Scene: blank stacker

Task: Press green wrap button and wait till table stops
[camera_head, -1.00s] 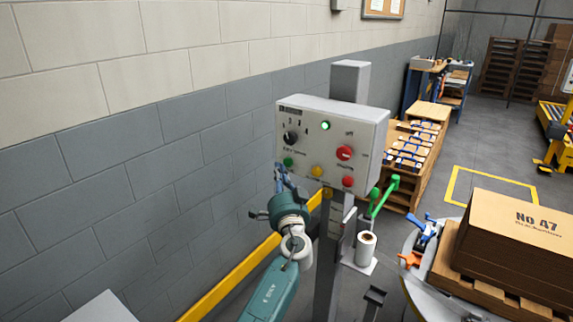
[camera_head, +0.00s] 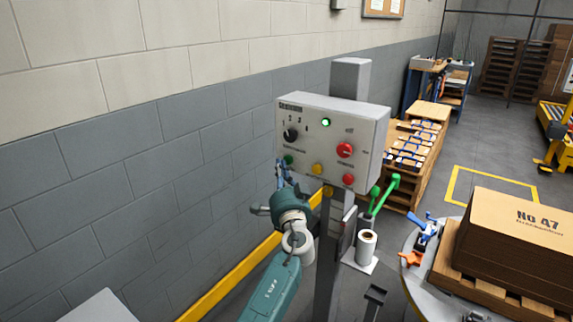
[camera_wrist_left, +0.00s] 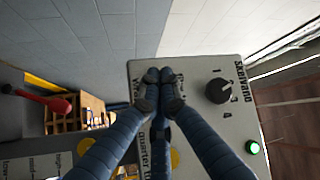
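The green button (camera_head: 288,160) is at the lower left of the grey control box (camera_head: 362,126), on a post. My left gripper (camera_head: 282,166) is right at that button, fingers pointing up at the panel. In the left wrist view its fingertips (camera_wrist_left: 159,77) are together, holding nothing, and cover the spot where the button would show. I cannot tell whether they touch or press it. The turntable (camera_head: 408,240) at the right carries a pallet with a stack of brown cartons (camera_head: 515,232). My right gripper is not in view.
The panel also has a lit green lamp (camera_head: 326,122), a black knob (camera_head: 290,135), a red button (camera_head: 345,150), a lower red button (camera_head: 348,179) and a yellow button (camera_head: 317,169). A block wall (camera_head: 110,180) runs along the left. A yellow rail (camera_head: 225,290) lies low beside it.

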